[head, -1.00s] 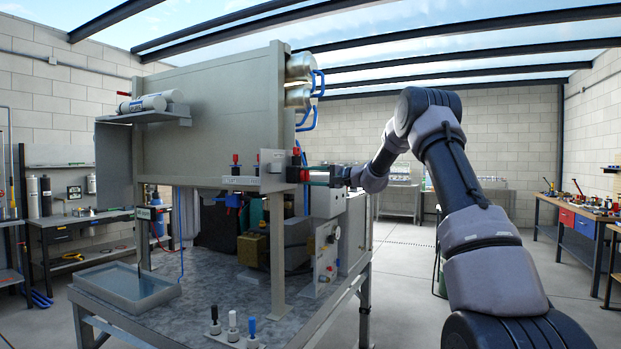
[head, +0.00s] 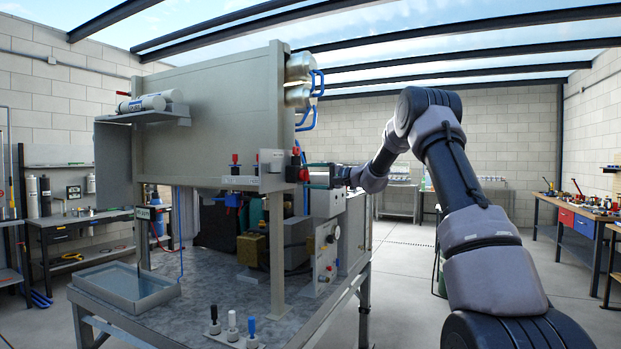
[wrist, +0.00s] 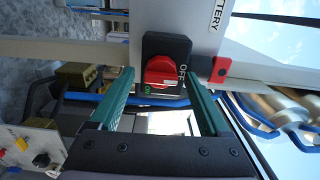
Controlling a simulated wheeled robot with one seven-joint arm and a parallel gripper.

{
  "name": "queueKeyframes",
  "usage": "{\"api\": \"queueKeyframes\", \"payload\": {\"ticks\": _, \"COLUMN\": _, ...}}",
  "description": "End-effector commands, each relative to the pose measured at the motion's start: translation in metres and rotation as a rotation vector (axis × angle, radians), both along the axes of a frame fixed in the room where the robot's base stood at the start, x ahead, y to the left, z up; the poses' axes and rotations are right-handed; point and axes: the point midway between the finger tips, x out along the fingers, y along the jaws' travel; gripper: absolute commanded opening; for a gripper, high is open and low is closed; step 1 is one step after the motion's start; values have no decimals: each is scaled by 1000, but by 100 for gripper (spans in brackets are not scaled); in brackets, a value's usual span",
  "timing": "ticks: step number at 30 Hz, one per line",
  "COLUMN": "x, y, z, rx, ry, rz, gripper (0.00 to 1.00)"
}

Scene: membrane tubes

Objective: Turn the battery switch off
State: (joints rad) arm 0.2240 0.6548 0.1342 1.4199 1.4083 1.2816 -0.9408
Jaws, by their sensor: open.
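The battery switch has a red rotary knob (wrist: 160,72) on a black base (wrist: 180,46), fixed to a pale panel lettered BATTERY (wrist: 213,14) in the wrist view. White OFF lettering shows beside the knob and a small green mark at its near edge. I cannot tell for sure which way the knob points. My gripper (wrist: 162,80) is open, with one green finger on each side of the knob and nothing held. Contact with the knob cannot be made out. In the head view my gripper (head: 313,176) is at the panel's right end, beside the red switch.
A red and black block (wrist: 221,69) sits close beside the right finger. Blue tubes (head: 316,84) and metal cylinders (head: 299,67) are above the switch. A gauge panel (head: 326,252) stands below my gripper. The floor to the right is open.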

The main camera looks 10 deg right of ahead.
Motion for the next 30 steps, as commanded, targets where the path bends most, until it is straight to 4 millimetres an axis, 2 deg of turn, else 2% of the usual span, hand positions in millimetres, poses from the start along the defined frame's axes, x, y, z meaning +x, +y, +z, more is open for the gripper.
{"api": "queueKeyframes", "payload": {"ticks": 5, "x": -10, "y": -15, "z": 1, "rx": 1, "ry": -1, "rz": -3, "gripper": 80}}
{"api": "queueKeyframes", "payload": {"ticks": 12, "x": -39, "y": -56, "z": 0, "rx": 0, "ry": 1, "rz": -4, "gripper": 80}}
{"api": "queueKeyframes", "payload": {"ticks": 18, "x": -57, "y": -80, "z": 0, "rx": -1, "ry": 1, "rz": -3, "gripper": 80}}
{"api": "queueKeyframes", "payload": {"ticks": 30, "x": -63, "y": -87, "z": -1, "rx": -1, "ry": 1, "rz": 0, "gripper": 80}}
